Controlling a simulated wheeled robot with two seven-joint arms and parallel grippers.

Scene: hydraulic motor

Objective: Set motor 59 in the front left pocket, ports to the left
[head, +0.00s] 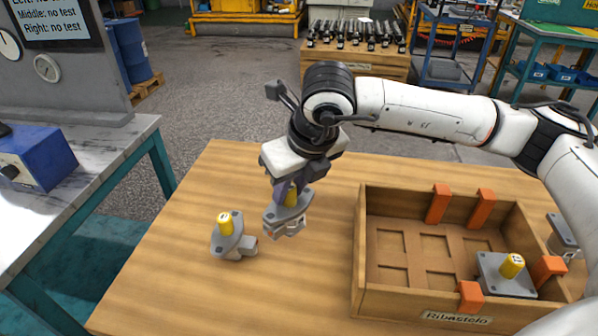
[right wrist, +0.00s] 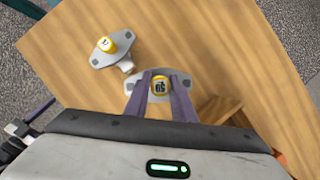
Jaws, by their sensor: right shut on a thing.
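Motor 59 (head: 287,213) is a grey flanged body with a yellow shaft. My right gripper (head: 286,190) is shut on that shaft from above. Its number reads 59, upside down, between the fingers in the right wrist view (right wrist: 159,87). It is at or just above the table; I cannot tell whether it touches. The wooden crate (head: 400,298) is to its right, with several shallow pockets in its floor. The front left pocket (head: 398,277) looks empty. A motor with a yellow shaft (head: 506,276) sits at the crate's front right. My left gripper is not in view.
Another motor (head: 231,238) stands on the table left of motor 59, close by. One more grey part (head: 563,236) is beyond the crate's right wall. Orange blocks (head: 438,203) sit on the crate walls. The table front (head: 250,300) is clear.

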